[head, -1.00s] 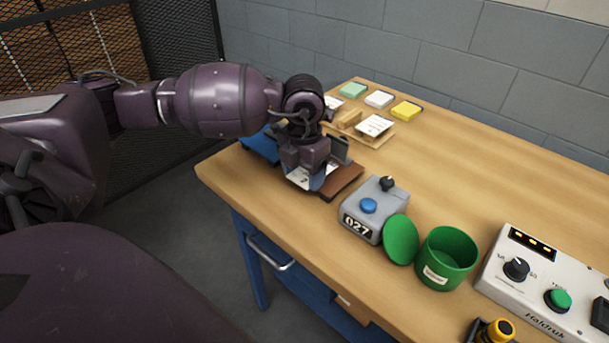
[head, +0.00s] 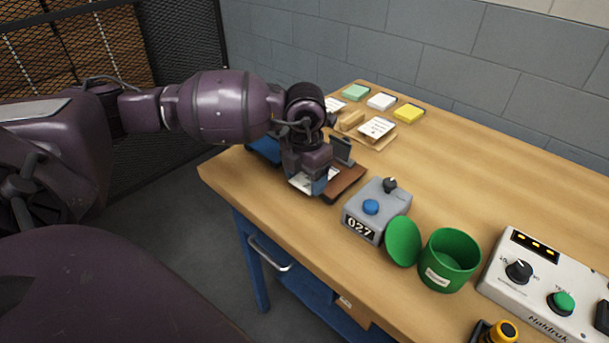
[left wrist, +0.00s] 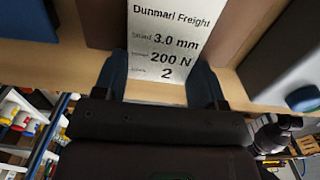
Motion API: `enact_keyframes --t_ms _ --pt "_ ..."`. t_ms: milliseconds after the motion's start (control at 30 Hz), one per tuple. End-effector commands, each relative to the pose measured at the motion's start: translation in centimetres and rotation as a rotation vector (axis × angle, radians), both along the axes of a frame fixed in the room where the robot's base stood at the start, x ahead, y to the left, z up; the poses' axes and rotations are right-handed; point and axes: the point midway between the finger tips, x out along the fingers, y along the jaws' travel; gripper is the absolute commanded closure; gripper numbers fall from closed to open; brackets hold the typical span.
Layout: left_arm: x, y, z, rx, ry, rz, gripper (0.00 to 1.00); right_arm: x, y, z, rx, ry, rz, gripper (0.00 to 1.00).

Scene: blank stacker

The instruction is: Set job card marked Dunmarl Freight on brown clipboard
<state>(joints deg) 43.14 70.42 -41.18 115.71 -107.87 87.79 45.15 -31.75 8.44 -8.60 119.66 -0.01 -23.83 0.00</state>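The job card marked Dunmarl Freight (left wrist: 166,40) shows white and face-up in the left wrist view, between my left fingers. In the head view the card (head: 300,182) sits low under my left gripper (head: 330,169). The left fingers (left wrist: 158,85) stand apart along the card's two side edges and appear shut on it. The brown clipboard (head: 346,183) lies on the bench beneath and to the right. The card overlaps the clipboard (left wrist: 101,18) and reaches past its edge; whether it touches the board cannot be told. My right gripper is out of view.
A grey box marked 027 (head: 388,203) stands close right of the clipboard. Beyond are a green lid (head: 403,241), a green tub (head: 450,262) and a white control panel (head: 540,290). A tan board (head: 382,140) with a card lies behind. The bench's right rear is clear.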

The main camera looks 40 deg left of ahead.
Motion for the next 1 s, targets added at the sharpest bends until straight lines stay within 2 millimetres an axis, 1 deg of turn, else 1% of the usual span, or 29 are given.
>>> enact_keyframes --t_ms 33,100,167,633,733,833,867,1000 --pt "-0.7 -0.1 -1.9 0.000 0.035 0.000 0.25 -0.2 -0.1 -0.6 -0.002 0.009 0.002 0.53" --pt "-0.7 -0.1 -2.0 -0.001 0.036 0.000 0.16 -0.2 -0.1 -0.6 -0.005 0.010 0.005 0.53" --pt "-0.7 -0.2 -2.0 -0.002 0.036 0.000 0.10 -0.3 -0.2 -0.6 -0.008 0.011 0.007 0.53" --pt "-0.7 -0.3 -2.1 -0.006 0.038 -0.002 0.10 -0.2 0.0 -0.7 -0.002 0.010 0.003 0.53" --pt "-0.7 -0.3 -1.4 -0.006 0.036 -0.002 0.10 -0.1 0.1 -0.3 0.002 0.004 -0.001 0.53" --pt "-0.6 -0.3 0.0 -0.006 0.034 -0.003 0.10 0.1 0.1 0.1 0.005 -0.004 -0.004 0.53" --pt "-0.6 -0.3 0.5 -0.005 0.033 -0.003 0.10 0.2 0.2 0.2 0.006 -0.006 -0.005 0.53" --pt "-0.5 -0.2 3.7 -0.003 0.025 -0.002 0.10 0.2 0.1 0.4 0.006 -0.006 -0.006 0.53"
